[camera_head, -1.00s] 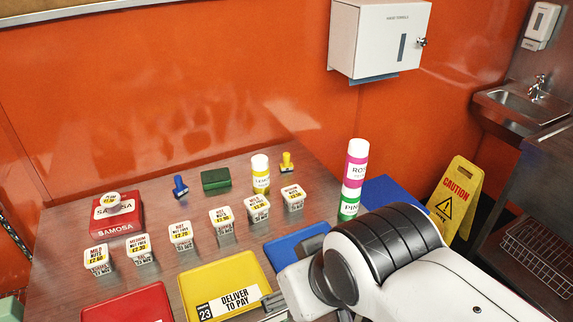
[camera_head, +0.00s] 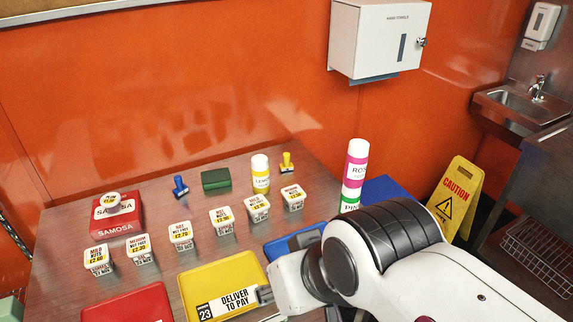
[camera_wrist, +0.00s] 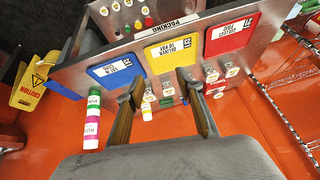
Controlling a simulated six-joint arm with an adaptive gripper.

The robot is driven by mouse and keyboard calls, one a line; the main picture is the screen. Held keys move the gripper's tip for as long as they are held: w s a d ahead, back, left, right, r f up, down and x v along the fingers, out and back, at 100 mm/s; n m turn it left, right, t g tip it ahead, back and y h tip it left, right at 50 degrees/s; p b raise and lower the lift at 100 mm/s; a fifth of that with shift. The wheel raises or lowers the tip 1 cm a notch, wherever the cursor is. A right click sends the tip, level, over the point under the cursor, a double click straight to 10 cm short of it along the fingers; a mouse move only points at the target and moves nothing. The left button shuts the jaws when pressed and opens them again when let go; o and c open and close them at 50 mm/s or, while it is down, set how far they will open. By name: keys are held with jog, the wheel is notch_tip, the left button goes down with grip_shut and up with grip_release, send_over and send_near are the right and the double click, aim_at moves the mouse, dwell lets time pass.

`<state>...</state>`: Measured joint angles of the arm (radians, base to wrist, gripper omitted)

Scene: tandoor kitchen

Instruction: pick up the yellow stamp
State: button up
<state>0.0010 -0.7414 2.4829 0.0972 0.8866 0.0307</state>
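The yellow stamp (camera_head: 286,162) stands upright near the back edge of the steel table, right of the yellow-labelled bottle (camera_head: 260,174), in the head view. I cannot make the stamp out in the wrist view; a finger may cover it. My gripper (camera_wrist: 163,92) is open and empty in the wrist view, its two fingers well apart above the table. The yellow-labelled bottle shows between the fingers there (camera_wrist: 147,112). In the head view the arm hides most of the gripper, which is at the front of the table, well short of the stamp.
Several small labelled tubs (camera_head: 221,222) stand in a row before the stamp. A tall pink and green bottle stack (camera_head: 355,170) stands to its right. A blue stamp (camera_head: 180,187) and green pad (camera_head: 216,180) are to its left. A yellow tray (camera_head: 210,278) lies in front.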

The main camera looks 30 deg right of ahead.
jog(key=w+a+r+m+t+y, duration=0.1)
jog(key=w+a+r+m+y, duration=0.2)
jog(key=w+a+r+m, duration=0.4)
jog(key=w+a+r+m+t+y, duration=0.2)
jog(key=w+a+r+y, duration=0.25)
jog(key=w, duration=0.45)
jog(key=w+d+r+m+t, duration=0.2)
jog(key=w+d+m, duration=0.25)
jog(key=w, duration=0.45)
jog(key=w+d+r+m+t, duration=0.1)
jog(key=w+d+m+t, duration=0.15)
jog(key=w+m, duration=0.5)
jog(key=w+d+f+m+t+h, duration=0.1)
jog(key=w+d+f+m+h, duration=0.25)
jog(key=w+d+f, duration=0.35)
jog(key=w+d+f+m+t+h, duration=0.15)
jog(key=w+d+f+m, duration=0.3)
jog(key=w+d, duration=0.45)
jog(key=m+g+h, duration=0.3)
jog(key=m+h, duration=0.2)
jog(key=m, duration=0.2)
send_near(286, 162)
jog(key=w+d, duration=0.1)
jog(key=w+f, duration=0.1)
jog(key=shift+w+d+f+y, duration=0.1)
jog(key=shift+w+d+y, duration=0.15)
jog(key=shift+w+d, duration=0.1)
